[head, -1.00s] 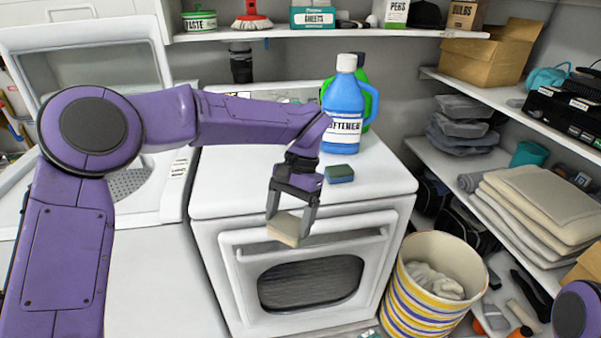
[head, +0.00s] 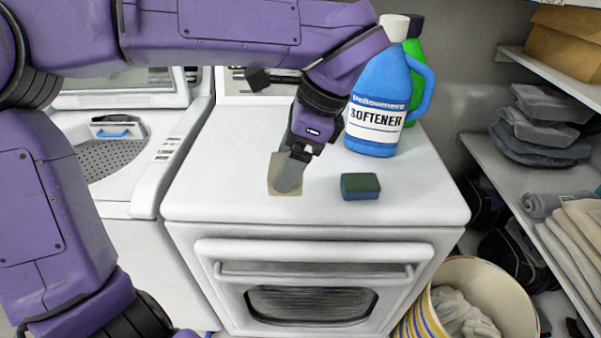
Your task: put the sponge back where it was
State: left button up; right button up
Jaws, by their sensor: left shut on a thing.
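My left gripper (head: 290,176) is shut on a tan block that looks like a sponge (head: 272,174). One finger covers much of the block. It is over the white top of the front-loading machine (head: 225,195), left of the middle; I cannot tell whether it touches the surface. A second sponge-like block, dark green and blue (head: 360,187), lies on the same top to the right of the gripper, apart from it. My right gripper is not in view.
A blue softener bottle (head: 378,105) stands close to the right of my left wrist, with a green bottle (head: 413,75) behind it. A washer (head: 110,150) with an open lid is at left. A striped basket (head: 495,285) is at lower right, near shelves with folded cloth (head: 580,235).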

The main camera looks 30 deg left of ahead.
pick_arm(q)
jog(key=w, duration=0.1)
jog(key=w+a+p, duration=0.1)
jog(key=shift+w+f, duration=0.3)
jog(key=shift+f, duration=0.1)
jog(key=w+f, duration=0.1)
jog(key=f, duration=0.1)
jog(key=w+a+f, duration=0.1)
jog(key=w, duration=0.1)
jog(key=w+a+f+p, duration=0.1)
jog(key=w+f, duration=0.1)
jog(key=shift+a+f, duration=0.15)
jog(key=shift+f, duration=0.2)
jog(key=shift+w+a+f, duration=0.1)
jog(key=shift+w+f, duration=0.05)
jog(key=shift+f, duration=0.15)
notch_tip(320, 180, down, 4)
jog(key=shift+w+r, duration=0.1)
jog(key=shift+r, duration=0.1)
jog(key=shift+w+a+f, duration=0.15)
jog(key=shift+f, duration=0.2)
jog(key=o, duration=0.9)
jog(key=shift+r, duration=0.5)
jog(key=b+v, duration=0.1)
jog(key=v, duration=1)
jog(key=shift+r, duration=0.3)
